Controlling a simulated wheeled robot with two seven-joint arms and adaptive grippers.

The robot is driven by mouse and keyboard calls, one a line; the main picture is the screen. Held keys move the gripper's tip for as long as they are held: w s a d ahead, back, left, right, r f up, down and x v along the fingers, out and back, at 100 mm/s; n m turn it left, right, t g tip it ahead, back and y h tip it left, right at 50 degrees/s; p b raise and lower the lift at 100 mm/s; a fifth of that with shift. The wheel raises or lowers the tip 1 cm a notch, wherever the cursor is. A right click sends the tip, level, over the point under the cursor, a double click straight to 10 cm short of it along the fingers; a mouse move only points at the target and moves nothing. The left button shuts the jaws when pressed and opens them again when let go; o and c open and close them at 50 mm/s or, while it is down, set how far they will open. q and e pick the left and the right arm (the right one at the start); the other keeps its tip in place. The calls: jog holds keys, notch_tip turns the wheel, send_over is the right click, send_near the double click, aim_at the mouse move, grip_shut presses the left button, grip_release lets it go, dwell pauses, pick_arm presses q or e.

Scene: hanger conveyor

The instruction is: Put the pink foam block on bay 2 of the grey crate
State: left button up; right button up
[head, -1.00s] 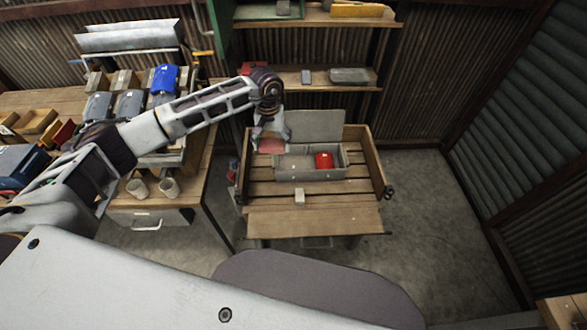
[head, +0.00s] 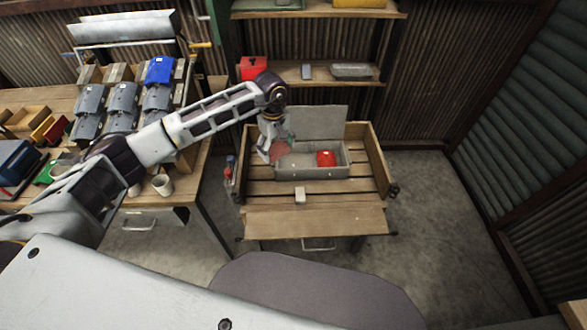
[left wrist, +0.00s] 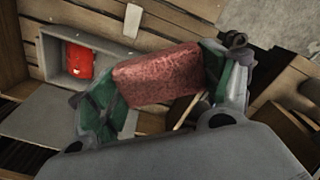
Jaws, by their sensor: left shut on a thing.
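My left gripper (head: 272,146) is shut on the pink foam block (head: 282,147), holding it at the left end of the grey crate (head: 312,173). In the left wrist view the pink block (left wrist: 155,76) sits between the green finger pads, its broad face showing. The crate also shows there (left wrist: 50,50), beside the block in the picture, apart from it. A red object (head: 325,158) is in the crate's right part; the left part looks empty, though the gripper partly covers its far corner. I cannot read bay numbers. My right gripper is not in view.
The crate stands on a slatted wooden cart (head: 262,188) with raised side boards, and a grey panel (head: 320,122) stands behind it. A small pale block (head: 300,196) lies in front of the crate. A workbench with several bins is at left, shelves behind.

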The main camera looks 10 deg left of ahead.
pick_arm(q)
jog(key=f+n, duration=0.1)
jog(key=n+b, duration=0.1)
jog(key=f+n+b, duration=0.1)
jog(key=shift+d+f+n, duration=0.25)
jog(key=shift+f+n, duration=0.05)
jog(key=shift+n, duration=0.1)
notch_tip(320, 180, down, 13)
jog(key=d+n+b, duration=0.1)
jog(key=n+b, duration=1.4)
jog(key=n, duration=0.9)
jog(key=shift+d+f, duration=0.15)
jog(key=shift+d, duration=0.25)
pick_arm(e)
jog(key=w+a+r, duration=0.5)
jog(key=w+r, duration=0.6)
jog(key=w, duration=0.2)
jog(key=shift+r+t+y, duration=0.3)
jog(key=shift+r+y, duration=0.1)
pick_arm(q)
jog(key=shift+f+n+b, duration=0.15)
jog(key=shift+n+b, duration=0.15)
jog(key=shift+b, duration=0.15)
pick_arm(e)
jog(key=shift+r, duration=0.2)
